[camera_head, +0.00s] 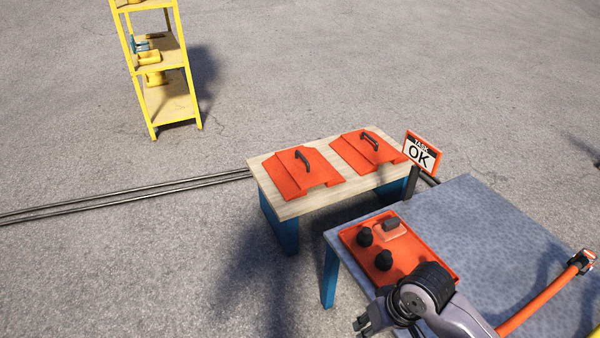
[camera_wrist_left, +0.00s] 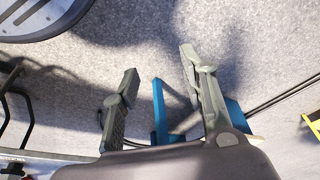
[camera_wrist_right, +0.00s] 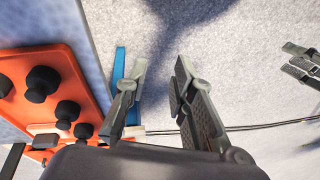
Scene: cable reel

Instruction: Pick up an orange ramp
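Two orange ramps, a left one (camera_head: 290,179) and a right one (camera_head: 352,152), lie side by side on a small wooden table (camera_head: 300,206) with blue legs. Each is a flat plate with a dark handle on top. My right gripper shows partly at the bottom of the head view (camera_head: 370,320), in front of the table. In the right wrist view it is open and empty (camera_wrist_right: 160,66). My left gripper is outside the head view; in the left wrist view it is open and empty (camera_wrist_left: 159,62) above the ground. Neither gripper touches a ramp.
A grey-blue table (camera_head: 480,230) at right holds an orange tray (camera_head: 436,262) with black knobs, close to my right arm. Cables (camera_head: 120,200) run along the ground leftward. A yellow shelf (camera_head: 165,100) stands far back.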

